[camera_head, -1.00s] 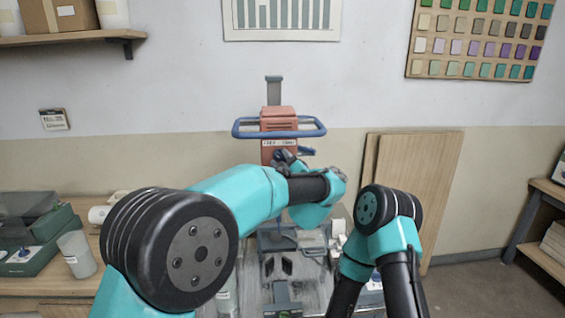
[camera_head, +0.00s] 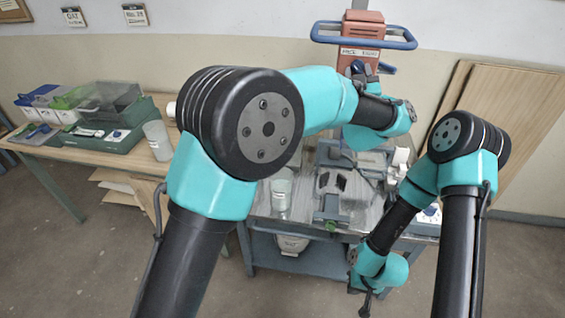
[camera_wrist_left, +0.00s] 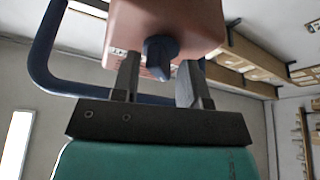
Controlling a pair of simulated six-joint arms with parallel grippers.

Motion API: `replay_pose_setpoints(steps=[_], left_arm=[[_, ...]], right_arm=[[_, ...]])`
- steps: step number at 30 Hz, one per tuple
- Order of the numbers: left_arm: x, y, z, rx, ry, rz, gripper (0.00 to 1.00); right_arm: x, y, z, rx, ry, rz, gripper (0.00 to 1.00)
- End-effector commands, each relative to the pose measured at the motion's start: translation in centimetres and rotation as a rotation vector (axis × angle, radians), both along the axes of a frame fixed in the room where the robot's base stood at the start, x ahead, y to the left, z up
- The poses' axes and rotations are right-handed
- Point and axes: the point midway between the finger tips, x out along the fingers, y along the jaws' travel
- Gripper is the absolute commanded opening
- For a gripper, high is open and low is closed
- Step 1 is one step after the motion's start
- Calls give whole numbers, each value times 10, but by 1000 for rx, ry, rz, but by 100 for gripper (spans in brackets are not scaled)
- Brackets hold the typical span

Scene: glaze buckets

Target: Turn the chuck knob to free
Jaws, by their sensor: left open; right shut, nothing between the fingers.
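The dark blue knob (camera_wrist_left: 160,50) sticks out of the red-orange machine head (camera_wrist_left: 190,22) in the left wrist view. My left gripper (camera_wrist_left: 162,82) is open, with one finger on each side of the knob and visible space beside it. In the head view the red machine head (camera_head: 361,32) stands at the back, and my left gripper (camera_head: 360,70) is at its lower front. My left wrist partly covers that spot, so the knob's setting cannot be read there. My right gripper (camera_head: 367,304) is shut and empty, low in front of the bench.
A blue bar handle (camera_head: 335,37) loops around the machine head. Below it, a grey bench (camera_head: 262,207) carries clamps and a clear cup (camera_head: 281,190). A wooden table (camera_head: 100,165) with bins stands at left. Wooden boards (camera_head: 515,120) lean at right.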

Motion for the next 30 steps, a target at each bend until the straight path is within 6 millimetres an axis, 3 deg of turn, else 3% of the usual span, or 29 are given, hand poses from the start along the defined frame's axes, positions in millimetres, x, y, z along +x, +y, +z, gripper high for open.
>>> replay_pose_setpoints(steps=[30], left_arm=[[1, 9, 3, 1073, -206, -1, 40]], right_arm=[[0, 0, 0, 0, 0, 0, 0]])
